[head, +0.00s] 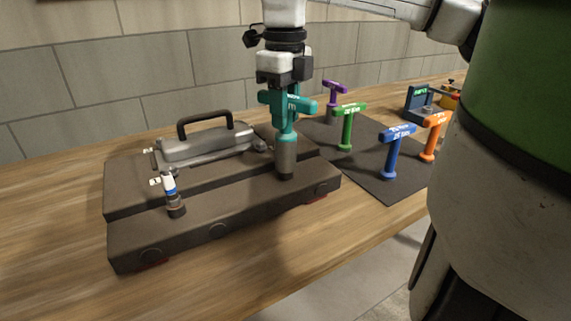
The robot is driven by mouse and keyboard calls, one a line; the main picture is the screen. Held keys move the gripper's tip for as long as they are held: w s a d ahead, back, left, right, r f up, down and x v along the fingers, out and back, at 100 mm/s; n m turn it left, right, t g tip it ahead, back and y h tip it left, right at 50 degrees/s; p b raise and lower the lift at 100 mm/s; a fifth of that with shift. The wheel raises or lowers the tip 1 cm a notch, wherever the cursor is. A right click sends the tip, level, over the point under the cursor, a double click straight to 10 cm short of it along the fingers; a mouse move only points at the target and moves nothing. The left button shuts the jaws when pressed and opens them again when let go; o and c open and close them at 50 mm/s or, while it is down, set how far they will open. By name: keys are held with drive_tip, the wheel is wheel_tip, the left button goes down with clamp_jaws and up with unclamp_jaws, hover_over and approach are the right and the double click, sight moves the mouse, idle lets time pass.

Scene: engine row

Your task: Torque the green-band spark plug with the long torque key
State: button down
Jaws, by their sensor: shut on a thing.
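My gripper (286,72) is shut on the crossbar of a teal T-handled key (287,118), in the upper middle of the head view. The key is upright. Its wide grey socket (285,160) comes down at the right part of the dark engine block (235,205). No green-band spark plug shows; anything under the socket is hidden. A spark plug with a white top and blue band (170,187) stands upright in the block's left part, with a small white tag beside it.
Purple (334,89), green (347,125), blue (394,152) and orange (432,137) T-handled keys stand on a dark mat (385,190) right of the block. A grey cover with a black handle (205,140) lies on the block's back.

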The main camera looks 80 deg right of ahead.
drive_tip(key=m+b, duration=0.1)
drive_tip(key=m, duration=0.3)
drive_tip(key=shift+r, duration=0.1)
idle(0.3)
drive_tip(key=n+p, duration=0.1)
drive_tip(key=n, duration=0.2)
drive_tip(key=shift+r, duration=0.1)
drive_tip(key=n+p, duration=0.1)
drive_tip(key=n, duration=0.4)
drive_tip(key=n+p, duration=0.1)
drive_tip(key=n, duration=0.3)
drive_tip(key=shift+a+n, duration=0.1)
drive_tip(key=shift+n, duration=0.3)
drive_tip(key=n, duration=0.4)
